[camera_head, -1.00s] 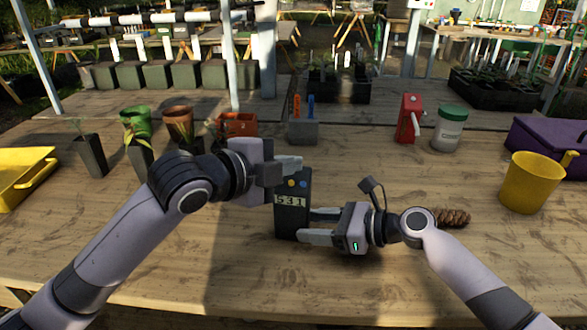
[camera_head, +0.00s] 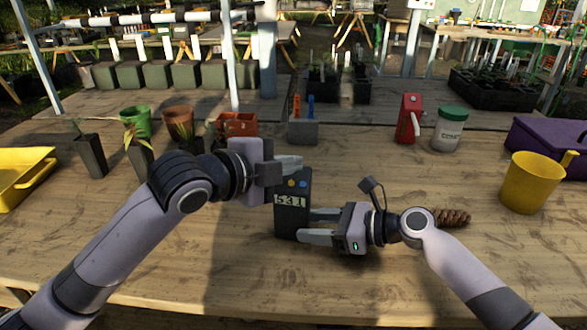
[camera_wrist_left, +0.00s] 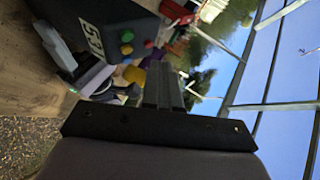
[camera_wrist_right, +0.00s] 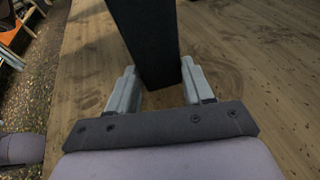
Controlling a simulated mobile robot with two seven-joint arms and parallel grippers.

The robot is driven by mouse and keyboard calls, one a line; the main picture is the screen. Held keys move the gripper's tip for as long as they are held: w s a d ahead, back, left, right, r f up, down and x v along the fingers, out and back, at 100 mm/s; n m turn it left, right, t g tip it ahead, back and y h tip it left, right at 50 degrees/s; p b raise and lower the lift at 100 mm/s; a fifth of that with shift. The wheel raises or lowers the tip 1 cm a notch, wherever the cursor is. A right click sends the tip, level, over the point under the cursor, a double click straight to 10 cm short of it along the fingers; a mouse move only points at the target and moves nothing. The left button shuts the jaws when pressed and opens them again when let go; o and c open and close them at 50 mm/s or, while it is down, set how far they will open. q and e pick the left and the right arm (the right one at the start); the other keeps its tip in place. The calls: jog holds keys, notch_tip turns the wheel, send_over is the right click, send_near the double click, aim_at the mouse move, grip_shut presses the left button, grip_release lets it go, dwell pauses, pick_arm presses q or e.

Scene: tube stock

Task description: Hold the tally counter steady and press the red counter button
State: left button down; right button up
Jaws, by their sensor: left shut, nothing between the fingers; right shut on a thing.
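The tally counter (camera_head: 290,223) is a dark upright box on the table, with a display reading 531. A yellow and a blue button show on its face. In the left wrist view the counter (camera_wrist_left: 103,63) appears tilted, with a small red spot (camera_wrist_left: 149,43) at its top end, likely the red button. My right gripper (camera_head: 309,225) is shut on the counter's lower part; its fingers (camera_wrist_right: 158,82) flank the dark body in the right wrist view.
A pine cone (camera_head: 452,217) lies behind my right wrist. A yellow jug (camera_head: 527,184), a white jar with green lid (camera_head: 448,131) and a red object (camera_head: 409,119) stand to the right. Pots and a yellow tray (camera_head: 22,178) are left. The table front is clear.

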dwell(0.7)
pick_arm(q)
jog(key=shift+w+f, duration=0.25)
jog(key=shift+f, duration=0.1)
jog(key=shift+w+f, duration=0.25)
jog(key=shift+f, duration=0.15)
dwell(0.7)
jog(key=shift+r, duration=0.1)
jog(key=shift+s+r, duration=0.5)
jog(key=shift+r, duration=0.1)
jog(key=shift+r, duration=0.1)
jog(key=shift+s+a+r, duration=0.1)
jog(key=shift+s+r, duration=0.6)
jog(key=shift+r, duration=0.3)
jog(key=shift+s+r, duration=0.7)
jog(key=shift+r, duration=0.25)
